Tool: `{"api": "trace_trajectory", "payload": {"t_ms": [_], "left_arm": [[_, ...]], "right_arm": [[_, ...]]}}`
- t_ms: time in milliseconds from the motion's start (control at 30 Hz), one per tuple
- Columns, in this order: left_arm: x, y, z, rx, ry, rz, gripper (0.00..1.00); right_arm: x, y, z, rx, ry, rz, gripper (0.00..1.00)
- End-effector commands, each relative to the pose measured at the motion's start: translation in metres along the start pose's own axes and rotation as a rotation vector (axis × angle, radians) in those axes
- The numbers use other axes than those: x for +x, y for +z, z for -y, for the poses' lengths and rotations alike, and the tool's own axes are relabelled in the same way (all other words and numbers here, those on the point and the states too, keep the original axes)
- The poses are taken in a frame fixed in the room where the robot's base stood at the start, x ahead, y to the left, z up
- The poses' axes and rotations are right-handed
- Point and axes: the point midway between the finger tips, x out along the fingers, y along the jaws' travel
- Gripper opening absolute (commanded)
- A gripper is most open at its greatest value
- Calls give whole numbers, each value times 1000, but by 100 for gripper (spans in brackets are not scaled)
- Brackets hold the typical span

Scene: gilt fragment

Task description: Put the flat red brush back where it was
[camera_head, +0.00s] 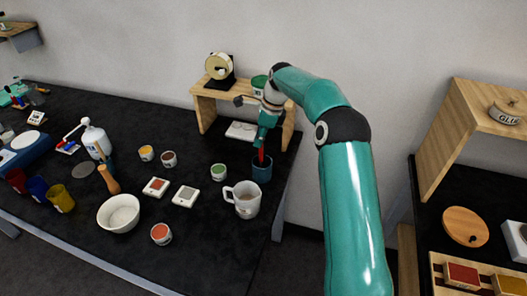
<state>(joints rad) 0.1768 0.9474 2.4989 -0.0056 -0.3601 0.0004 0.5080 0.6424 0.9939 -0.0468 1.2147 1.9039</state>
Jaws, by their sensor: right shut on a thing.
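My right gripper (263,140) reaches down over the right end of the dark table. It is shut on the flat red brush (261,156), which shows as a short red piece below the fingers. The brush stands roughly upright at the mouth of a dark blue cup (262,171). Its lower end is hidden by the cup, so I cannot tell how deep it is or whether it touches the cup. My left gripper is not in view.
A wooden shelf (207,112) stands close behind the right gripper. A white jug (246,208) and a small green-topped pot (219,172) are near the cup. A white bowl (119,212) and several paint pots stand further left. A gap separates the right-hand table.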

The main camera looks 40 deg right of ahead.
Motion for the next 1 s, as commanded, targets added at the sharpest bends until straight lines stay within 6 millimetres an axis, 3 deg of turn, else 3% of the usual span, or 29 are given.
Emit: {"api": "trace_trajectory", "payload": {"t_ms": [333, 733, 767, 800, 1000], "left_arm": [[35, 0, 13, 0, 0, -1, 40], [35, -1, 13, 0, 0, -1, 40], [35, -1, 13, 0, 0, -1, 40], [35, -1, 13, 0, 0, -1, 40], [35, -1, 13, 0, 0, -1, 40]], "right_arm": [[42, -6, -2, -10, 3, 0, 0], [44, -4, -2, -13, 4, 0, 0], [44, -3, -2, -13, 4, 0, 19], [44, -3, -2, -13, 4, 0, 24], [44, -3, -2, -13, 4, 0, 24]]}}
